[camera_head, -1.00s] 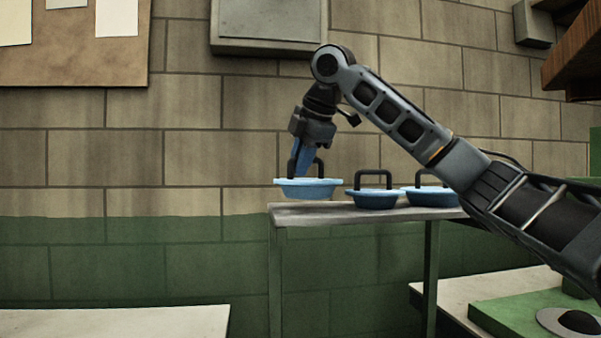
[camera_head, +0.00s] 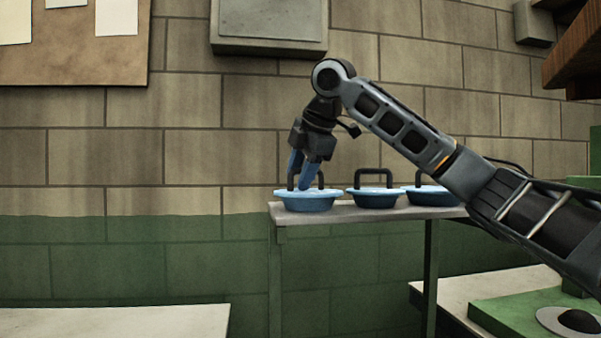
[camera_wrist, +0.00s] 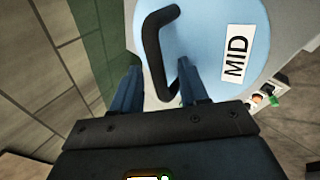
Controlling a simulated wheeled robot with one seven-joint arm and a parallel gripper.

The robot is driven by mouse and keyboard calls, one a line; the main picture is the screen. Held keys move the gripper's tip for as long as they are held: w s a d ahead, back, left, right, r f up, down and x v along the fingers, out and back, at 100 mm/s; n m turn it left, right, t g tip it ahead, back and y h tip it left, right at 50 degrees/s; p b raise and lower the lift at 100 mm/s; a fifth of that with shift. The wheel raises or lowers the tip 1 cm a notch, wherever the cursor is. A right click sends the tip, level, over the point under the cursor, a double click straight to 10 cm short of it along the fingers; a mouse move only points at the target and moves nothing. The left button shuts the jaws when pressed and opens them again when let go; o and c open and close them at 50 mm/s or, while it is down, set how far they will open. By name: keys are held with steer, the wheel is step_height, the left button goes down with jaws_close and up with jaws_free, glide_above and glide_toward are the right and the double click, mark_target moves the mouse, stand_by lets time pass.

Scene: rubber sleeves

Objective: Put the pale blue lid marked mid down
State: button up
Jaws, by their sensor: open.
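The pale blue lid (camera_head: 309,203) sits on the left end of the narrow table (camera_head: 345,213). In the wrist view the same lid (camera_wrist: 222,50) carries a white label (camera_wrist: 238,52) reading MID, beside its black handle (camera_wrist: 152,48). My gripper (camera_head: 299,181) is open over the lid, its blue fingers just at the handle. In the wrist view my gripper (camera_wrist: 158,78) has its two fingers apart with the lower end of the handle between or close to them.
Two more blue lids with black handles, a middle one (camera_head: 372,198) and a right one (camera_head: 428,195), stand on the same table. My arm passes in front of the right one. A pale surface (camera_head: 115,322) lies at lower left, and a green block (camera_head: 520,312) at lower right.

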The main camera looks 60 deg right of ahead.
steer(key=v, duration=1.2)
steer(key=shift+r, duration=0.15)
